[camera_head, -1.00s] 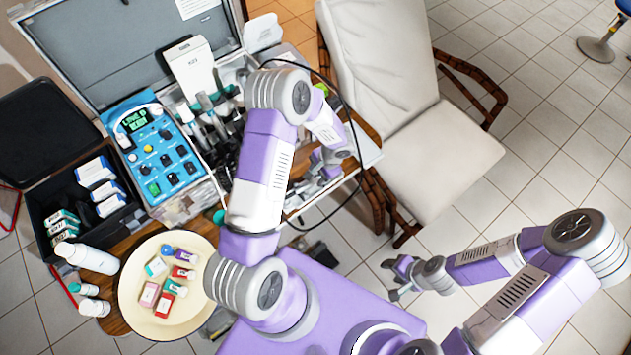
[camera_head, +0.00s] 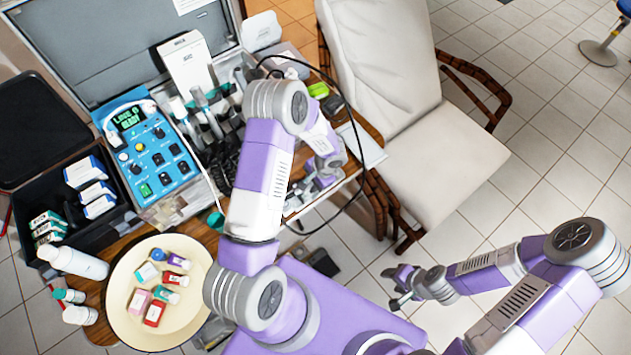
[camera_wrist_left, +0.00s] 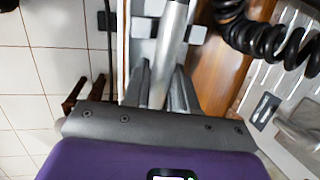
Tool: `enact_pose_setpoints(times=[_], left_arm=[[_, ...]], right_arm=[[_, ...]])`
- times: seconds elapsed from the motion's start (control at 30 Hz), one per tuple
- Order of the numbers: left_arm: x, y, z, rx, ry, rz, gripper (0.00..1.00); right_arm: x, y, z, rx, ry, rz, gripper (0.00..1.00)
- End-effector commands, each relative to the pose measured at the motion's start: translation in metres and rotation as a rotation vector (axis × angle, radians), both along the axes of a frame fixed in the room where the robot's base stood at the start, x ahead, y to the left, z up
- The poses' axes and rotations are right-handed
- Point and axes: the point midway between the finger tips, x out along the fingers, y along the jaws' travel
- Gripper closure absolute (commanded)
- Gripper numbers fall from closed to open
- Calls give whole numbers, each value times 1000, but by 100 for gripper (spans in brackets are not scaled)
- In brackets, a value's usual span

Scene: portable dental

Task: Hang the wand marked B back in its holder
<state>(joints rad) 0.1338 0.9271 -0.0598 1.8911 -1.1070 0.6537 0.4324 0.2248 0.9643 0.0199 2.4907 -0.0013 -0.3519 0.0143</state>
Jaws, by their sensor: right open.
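My left gripper (camera_head: 304,192) is beside the right edge of the dental unit, mostly hidden by its own arm in the head view. In the left wrist view its fingers (camera_wrist_left: 162,88) lie on both sides of a silver cylindrical wand (camera_wrist_left: 172,40) and appear shut on it. No letter B can be read on the wand. Other silver wands (camera_head: 204,108) stand in the open case, left of my left arm. A pale plate with dark clip-like parts (camera_wrist_left: 145,27) lies behind the held wand; I cannot tell whether it is the holder. My right gripper (camera_head: 394,290) is open and empty over the floor.
A blue control box (camera_head: 155,155) sits in the open case. A round cream tray (camera_head: 125,290) with several small boxes is at lower left. A black cable (camera_head: 362,130) loops right of my left arm. A cushioned chair (camera_head: 430,150) stands to the right.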

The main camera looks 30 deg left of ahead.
Motion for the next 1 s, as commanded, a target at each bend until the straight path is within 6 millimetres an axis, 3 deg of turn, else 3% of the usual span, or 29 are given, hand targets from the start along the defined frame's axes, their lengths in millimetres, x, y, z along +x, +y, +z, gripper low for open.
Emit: enact_pose_setpoints(times=[0.03, 0.13, 0.17, 0.43, 1.0], left_arm=[[0, 0, 0, 0, 0, 0, 84], [0, 0, 0, 0, 0, 0, 99], [0, 0, 0, 0, 0, 0, 100], [0, 0, 6, 0, 0, 0, 100], [0, 0, 47, 1, 0, 0, 100]], right_arm=[[0, 0, 0, 0, 0, 0, 47], [0, 0, 0, 0, 0, 0, 47], [0, 0, 0, 0, 0, 0, 47], [0, 0, 4, 0, 0, 0, 47], [0, 0, 28, 0, 0, 0, 47]])
